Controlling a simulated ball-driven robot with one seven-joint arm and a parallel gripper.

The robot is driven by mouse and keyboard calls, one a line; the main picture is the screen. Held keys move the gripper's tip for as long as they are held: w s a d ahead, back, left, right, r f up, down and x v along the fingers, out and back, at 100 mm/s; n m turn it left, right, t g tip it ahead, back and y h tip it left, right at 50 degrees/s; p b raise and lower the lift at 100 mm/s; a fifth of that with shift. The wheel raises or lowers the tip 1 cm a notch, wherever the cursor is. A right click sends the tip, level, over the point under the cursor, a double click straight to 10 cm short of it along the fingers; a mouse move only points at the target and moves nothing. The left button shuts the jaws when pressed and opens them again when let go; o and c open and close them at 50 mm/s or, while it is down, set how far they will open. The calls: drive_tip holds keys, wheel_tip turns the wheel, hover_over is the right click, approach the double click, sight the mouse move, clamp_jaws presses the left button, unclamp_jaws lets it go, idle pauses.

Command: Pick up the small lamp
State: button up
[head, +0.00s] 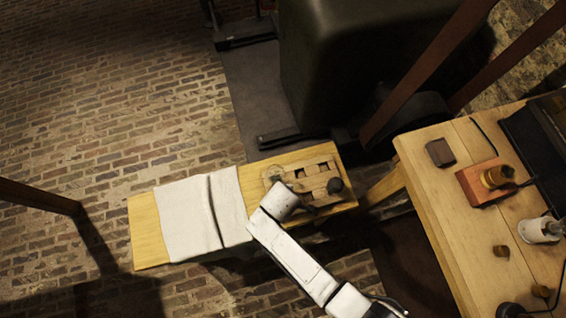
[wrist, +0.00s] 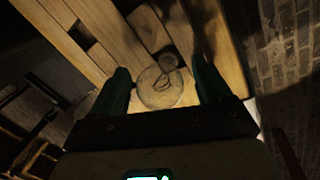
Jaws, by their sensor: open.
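In the wrist view, a round, pale, dull disc with a smaller round knob at its far edge, which looks like the small lamp (wrist: 159,91), lies on a slatted wooden block. My gripper (wrist: 160,70) is open, with one dark finger on each side of the lamp. I cannot tell whether either finger touches it. In the head view, my white arm reaches over the wooden bench, and its wrist hides part of the block (head: 316,180). I cannot pick out the lamp for certain there.
A white cloth (head: 185,220) covers the left of the narrow bench (head: 147,240). The worktable (head: 440,215) at right bears a dark block (head: 440,152), a reddish wooden box (head: 476,190), a white jar (head: 538,230) and small wooden pieces. A large dark cabinet (head: 335,75) stands behind.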

drive_tip(key=c, duration=1.3)
drive_tip(key=shift+o, duration=0.2)
drive_tip(key=shift+r, duration=0.1)
